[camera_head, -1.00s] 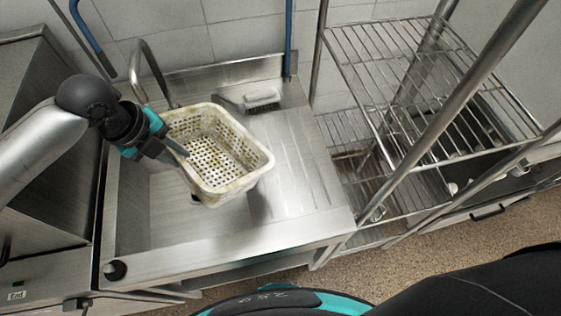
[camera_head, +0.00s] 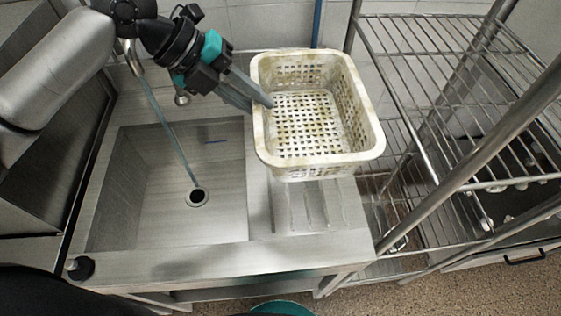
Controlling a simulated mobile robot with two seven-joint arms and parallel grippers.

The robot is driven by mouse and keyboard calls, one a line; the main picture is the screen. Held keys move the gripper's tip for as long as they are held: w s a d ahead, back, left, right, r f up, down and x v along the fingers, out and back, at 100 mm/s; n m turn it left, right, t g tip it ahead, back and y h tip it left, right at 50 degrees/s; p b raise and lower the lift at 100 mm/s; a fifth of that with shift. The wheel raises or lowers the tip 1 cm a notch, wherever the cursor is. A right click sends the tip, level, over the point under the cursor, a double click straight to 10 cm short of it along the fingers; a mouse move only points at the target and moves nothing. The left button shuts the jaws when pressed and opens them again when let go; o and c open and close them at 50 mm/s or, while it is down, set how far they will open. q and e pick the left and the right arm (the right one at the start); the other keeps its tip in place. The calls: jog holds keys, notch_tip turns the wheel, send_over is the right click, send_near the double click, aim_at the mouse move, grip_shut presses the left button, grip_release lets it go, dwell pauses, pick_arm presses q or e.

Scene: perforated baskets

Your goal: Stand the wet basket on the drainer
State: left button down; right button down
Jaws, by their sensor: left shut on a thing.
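The cream, stained, perforated basket (camera_head: 318,160) hangs upright, open side up, in the head view, raised above the right part of the sink unit. My left gripper (camera_head: 262,97) is shut on the basket's left rim. The drainer (camera_head: 318,208) is the ridged steel area right of the basin. The basket hides its back part, and only the front grooves show. The basket appears to be above the drainer, with a gap I cannot judge. My right gripper is not in view.
The sink basin (camera_head: 160,215) lies to the left, with a round drain (camera_head: 197,196). A thin stream of water (camera_head: 170,130) seems to run into it from the tap. A steel wire rack (camera_head: 420,70) stands close to the right of the basket.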

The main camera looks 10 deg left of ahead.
pick_arm(q)
notch_tip(320, 180, down, 17)
jog(key=shift+f+b, duration=0.2)
jog(key=shift+b, duration=0.9)
jog(key=c, duration=0.8)
grip_release()
jog(key=shift+o, duration=0.2)
jog(key=v, duration=1.2)
jog(key=shift+p, duration=0.4)
